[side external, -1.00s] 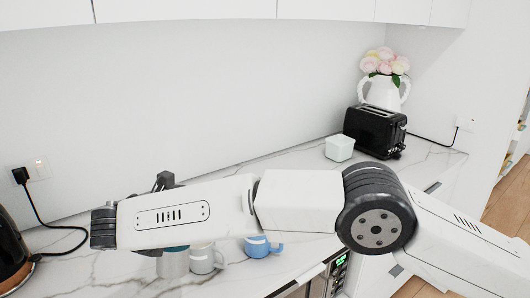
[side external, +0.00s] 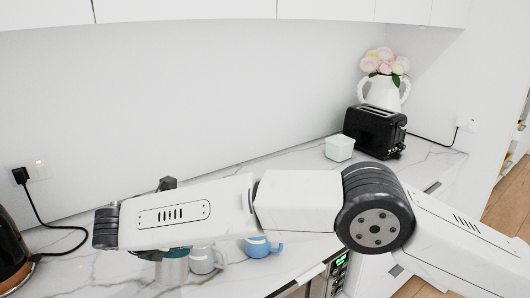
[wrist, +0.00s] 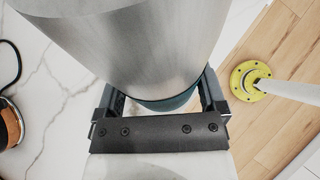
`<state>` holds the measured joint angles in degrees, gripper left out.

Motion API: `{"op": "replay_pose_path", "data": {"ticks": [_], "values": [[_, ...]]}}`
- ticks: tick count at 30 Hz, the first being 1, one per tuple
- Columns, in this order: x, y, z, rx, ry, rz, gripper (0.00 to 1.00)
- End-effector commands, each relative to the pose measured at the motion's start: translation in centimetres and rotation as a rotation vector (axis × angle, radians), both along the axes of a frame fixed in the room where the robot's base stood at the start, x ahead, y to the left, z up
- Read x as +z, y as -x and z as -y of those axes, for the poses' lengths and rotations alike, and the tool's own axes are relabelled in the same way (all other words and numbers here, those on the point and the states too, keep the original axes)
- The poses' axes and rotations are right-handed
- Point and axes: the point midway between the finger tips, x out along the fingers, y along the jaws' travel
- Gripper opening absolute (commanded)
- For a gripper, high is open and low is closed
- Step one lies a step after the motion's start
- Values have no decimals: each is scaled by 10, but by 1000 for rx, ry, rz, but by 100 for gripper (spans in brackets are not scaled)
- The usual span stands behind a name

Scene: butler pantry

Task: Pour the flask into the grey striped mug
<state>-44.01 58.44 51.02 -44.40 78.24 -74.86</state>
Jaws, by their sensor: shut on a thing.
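The flask (side external: 174,269) is a brushed silver cylinder with a teal band, partly hidden under my arm in the side view. In the wrist view the flask (wrist: 130,45) fills the top middle. My gripper (wrist: 160,92) is shut on it, with a dark finger on each side near the teal band. In the side view the fingers are hidden behind the arm. The grey striped mug (side external: 201,262) stands on the counter just right of the flask, its handle to the right and its top partly covered by my arm. Whether the flask touches the counter, I cannot tell.
A blue mug (side external: 258,247) stands right of the grey mug. A pale box (side external: 339,149), a black toaster (side external: 375,132) and a white flower vase (side external: 383,92) are at the back right. A dark kettle (side external: 10,250) is at the far left. The counter (side external: 85,265) left of the flask is clear.

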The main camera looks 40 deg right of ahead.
Motion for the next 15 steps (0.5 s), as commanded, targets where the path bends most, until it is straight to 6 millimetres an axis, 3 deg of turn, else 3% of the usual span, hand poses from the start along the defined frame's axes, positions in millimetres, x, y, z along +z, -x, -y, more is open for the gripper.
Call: {"op": "replay_pose_path", "data": {"ticks": [15], "values": [[-5,1,-2,0,-32,-23,0]]}}
